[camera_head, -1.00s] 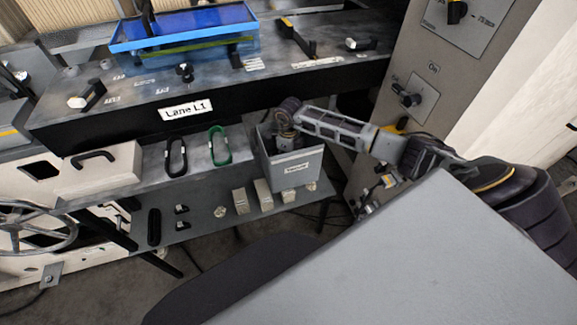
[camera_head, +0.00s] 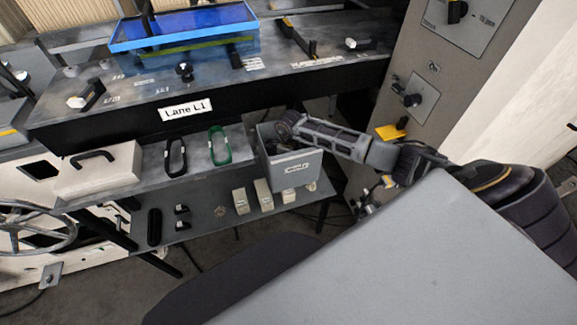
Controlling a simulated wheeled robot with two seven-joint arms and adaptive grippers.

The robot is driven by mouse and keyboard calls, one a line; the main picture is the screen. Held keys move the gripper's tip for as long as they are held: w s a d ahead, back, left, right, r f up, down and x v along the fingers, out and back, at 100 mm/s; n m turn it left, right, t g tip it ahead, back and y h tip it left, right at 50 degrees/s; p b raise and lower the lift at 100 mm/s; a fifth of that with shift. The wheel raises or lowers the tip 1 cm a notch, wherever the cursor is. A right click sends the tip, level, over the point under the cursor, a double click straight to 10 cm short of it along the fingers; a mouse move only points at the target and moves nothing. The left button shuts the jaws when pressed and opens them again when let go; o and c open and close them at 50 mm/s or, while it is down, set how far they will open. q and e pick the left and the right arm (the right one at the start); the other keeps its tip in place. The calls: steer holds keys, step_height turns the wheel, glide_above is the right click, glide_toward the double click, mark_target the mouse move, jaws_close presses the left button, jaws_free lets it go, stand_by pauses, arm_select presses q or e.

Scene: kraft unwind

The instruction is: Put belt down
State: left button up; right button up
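A black belt loop (camera_head: 175,157) and a green belt loop (camera_head: 220,145) lie side by side on the grey shelf below the Lane L1 sign. A grey labelled bin (camera_head: 293,170) stands to the right of the green belt. My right arm comes in from the right, and its gripper (camera_head: 285,130) is at the bin's open top, partly hidden by the bin wall. I cannot see its fingertips, nor whether they hold a belt. My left gripper is not in view.
A white case (camera_head: 98,170) with a black handle sits left of the belts. Several small pale blocks (camera_head: 264,195) and black parts (camera_head: 154,227) lie on the lower shelf. The machine deck (camera_head: 130,95) overhangs behind. A control panel (camera_head: 412,100) stands close to my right arm.

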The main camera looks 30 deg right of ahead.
steer(key=o, duration=1.1)
steer(key=shift+c, duration=0.2)
step_height(320, 180, up, 12)
stand_by(0.3)
stand_by(0.4)
